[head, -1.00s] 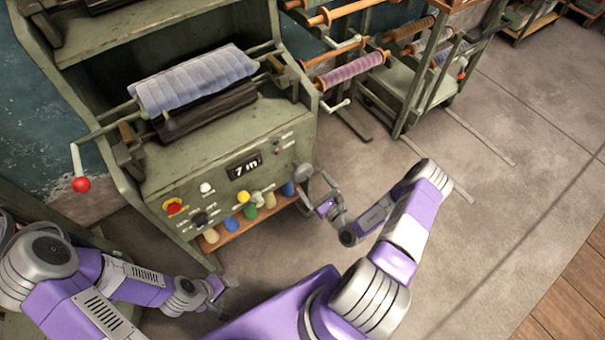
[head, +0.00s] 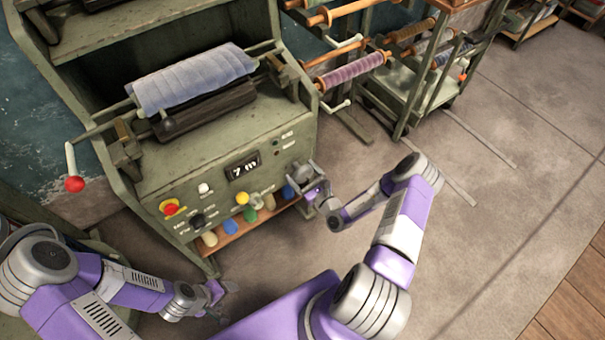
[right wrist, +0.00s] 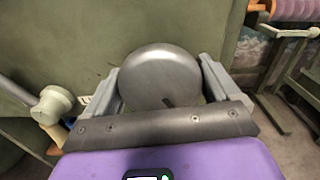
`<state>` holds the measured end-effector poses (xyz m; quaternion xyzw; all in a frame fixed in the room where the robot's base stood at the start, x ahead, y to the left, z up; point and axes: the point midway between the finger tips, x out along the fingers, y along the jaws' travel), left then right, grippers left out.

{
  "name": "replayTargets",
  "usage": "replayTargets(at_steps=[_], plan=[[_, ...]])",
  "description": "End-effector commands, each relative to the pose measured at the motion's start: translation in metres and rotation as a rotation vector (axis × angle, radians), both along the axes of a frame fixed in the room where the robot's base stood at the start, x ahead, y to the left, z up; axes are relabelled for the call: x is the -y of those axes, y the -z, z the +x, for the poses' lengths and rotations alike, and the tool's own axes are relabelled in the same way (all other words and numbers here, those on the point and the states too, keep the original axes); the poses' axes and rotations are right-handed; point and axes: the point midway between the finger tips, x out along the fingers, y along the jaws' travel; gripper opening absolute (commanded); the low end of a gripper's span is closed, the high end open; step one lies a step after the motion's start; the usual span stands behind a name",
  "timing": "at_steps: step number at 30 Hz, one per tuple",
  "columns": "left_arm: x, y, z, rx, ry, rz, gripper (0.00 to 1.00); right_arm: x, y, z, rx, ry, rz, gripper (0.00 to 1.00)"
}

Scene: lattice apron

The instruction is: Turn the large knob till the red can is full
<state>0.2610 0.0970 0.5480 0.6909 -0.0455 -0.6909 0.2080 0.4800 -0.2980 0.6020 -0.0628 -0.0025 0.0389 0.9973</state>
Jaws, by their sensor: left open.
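The large knob (right wrist: 160,78) is a round grey metal disc with a dark mark near its lower edge, on the green machine's front panel (head: 150,188). My right gripper (head: 303,178) is at the panel's right end. In the right wrist view its two fingers (right wrist: 162,82) stand on either side of the knob, very close to its rim; whether they press on it I cannot tell. My left gripper (head: 226,292) is open and empty, low in front of the machine. I see no red can. The panel's display (head: 242,168) reads "7 m".
Small knobs (head: 243,198) and a red button (head: 170,208) sit on the panel. A shelf (head: 232,243) below holds several coloured bottles. A grey-blue cloth roll (head: 195,78) and a red-ended crank (head: 75,184) are on the machine.

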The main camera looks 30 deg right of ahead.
Motion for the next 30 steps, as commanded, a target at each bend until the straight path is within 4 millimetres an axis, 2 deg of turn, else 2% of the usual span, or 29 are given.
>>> replayTargets(at_steps=[8, 14, 30], plan=[[0.000, -0.002, 0.000, 0.000, 0.000, 0.000, 0.64, 0.000, 0.000, 0.000, -0.002, 0.000, 0.018, 0.59], [0.000, -0.009, 0.000, 0.000, 0.000, 0.000, 0.64, 0.000, -0.001, -0.001, -0.008, 0.000, 0.095, 0.59], [0.000, -0.039, 0.000, 0.000, 0.000, 0.000, 0.64, 0.001, -0.001, -0.001, -0.045, 0.001, 0.564, 0.59]])
